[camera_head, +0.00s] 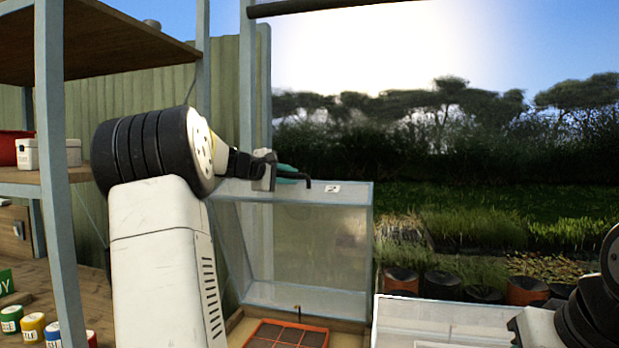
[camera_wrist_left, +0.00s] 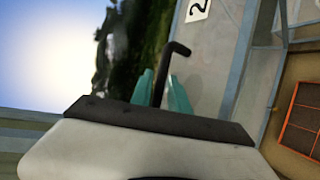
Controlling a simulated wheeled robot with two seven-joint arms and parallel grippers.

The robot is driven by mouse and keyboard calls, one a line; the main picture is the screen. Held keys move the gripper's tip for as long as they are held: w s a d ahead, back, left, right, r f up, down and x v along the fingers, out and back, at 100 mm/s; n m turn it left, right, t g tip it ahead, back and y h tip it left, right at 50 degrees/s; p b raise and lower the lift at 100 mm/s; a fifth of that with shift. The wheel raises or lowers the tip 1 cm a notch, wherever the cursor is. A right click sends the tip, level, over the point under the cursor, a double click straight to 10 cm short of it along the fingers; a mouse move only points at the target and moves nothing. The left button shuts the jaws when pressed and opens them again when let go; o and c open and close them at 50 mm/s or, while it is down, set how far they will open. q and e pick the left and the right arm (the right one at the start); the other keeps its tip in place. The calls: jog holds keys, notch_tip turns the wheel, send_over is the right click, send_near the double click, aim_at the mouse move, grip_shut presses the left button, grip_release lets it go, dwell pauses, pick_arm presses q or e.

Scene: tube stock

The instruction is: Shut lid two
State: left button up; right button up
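Lid two (camera_head: 310,245) is a clear framed panel with a small "2" label (camera_head: 332,188) on its top rim. It stands raised, nearly upright, behind a wooden box with an orange grid tray (camera_head: 290,334). My left gripper (camera_head: 288,174) is at the lid's top rim.
A neighbouring clear-topped box (camera_head: 440,312) stands to the right, low and close to the raised lid. A shelf post (camera_head: 60,180) and shelves are at left, with several labelled tins (camera_head: 32,326). Terracotta pots (camera_head: 402,280) stand behind. Above the lid is open air.

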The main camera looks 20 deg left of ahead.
pick_arm(q)
grip_shut()
dwell(1.3)
